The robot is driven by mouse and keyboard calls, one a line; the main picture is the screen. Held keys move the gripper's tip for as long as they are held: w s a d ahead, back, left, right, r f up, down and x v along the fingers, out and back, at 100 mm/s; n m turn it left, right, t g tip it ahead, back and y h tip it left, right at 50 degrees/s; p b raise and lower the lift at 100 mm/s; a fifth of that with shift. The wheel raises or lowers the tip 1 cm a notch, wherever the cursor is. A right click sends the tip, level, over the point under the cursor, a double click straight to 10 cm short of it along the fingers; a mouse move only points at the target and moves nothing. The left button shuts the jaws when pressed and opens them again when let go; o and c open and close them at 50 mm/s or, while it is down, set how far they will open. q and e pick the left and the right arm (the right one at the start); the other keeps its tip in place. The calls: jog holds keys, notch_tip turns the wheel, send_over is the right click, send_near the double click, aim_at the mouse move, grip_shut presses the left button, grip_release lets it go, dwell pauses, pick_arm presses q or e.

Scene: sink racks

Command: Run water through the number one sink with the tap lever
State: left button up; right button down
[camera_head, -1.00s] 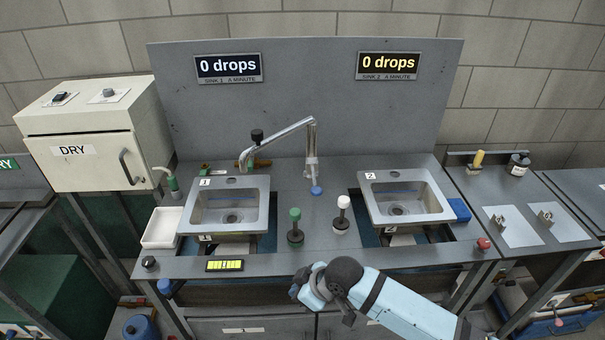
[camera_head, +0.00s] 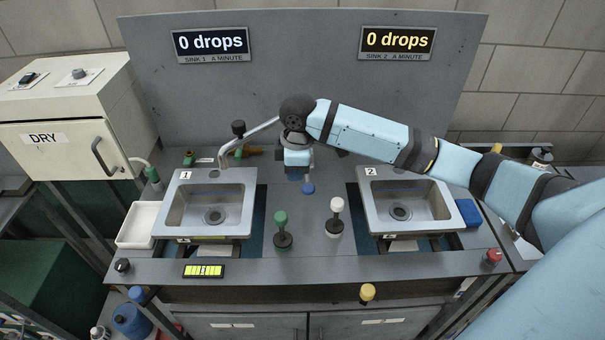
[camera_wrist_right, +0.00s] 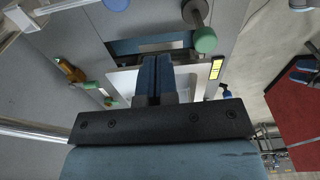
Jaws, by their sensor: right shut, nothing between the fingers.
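The number one sink (camera_head: 180,210) is the left steel basin, and no water shows in it. The tap spout (camera_head: 262,127) reaches left towards this sink and carries a black knob (camera_head: 239,128). My right gripper (camera_head: 295,173) is shut and empty, hanging in front of the tap's column, which it hides. In the right wrist view its dark blue fingers (camera_wrist_right: 155,76) are together, with part of the sink (camera_wrist_right: 123,82) behind them. A brass valve (camera_head: 250,151) and a green handle (camera_head: 189,157) sit behind the sink. Which part is the tap lever is unclear. My left gripper is out of view.
The sink 1 display (camera_head: 211,43) reads 0 drops. A green-knobbed lever (camera_head: 281,219) and a white-knobbed lever (camera_head: 337,206) stand between the sinks. The number two sink (camera_head: 371,207) is right, below my arm. A blue disc (camera_head: 308,188) lies near the gripper.

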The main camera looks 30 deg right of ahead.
notch_tip(320, 180, up, 6)
send_over(308, 187)
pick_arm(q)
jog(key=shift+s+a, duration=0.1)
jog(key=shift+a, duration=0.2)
pick_arm(e)
jog(key=shift+f, duration=0.2)
notch_tip(308, 187, down, 14)
jog(key=shift+p, duration=1.05)
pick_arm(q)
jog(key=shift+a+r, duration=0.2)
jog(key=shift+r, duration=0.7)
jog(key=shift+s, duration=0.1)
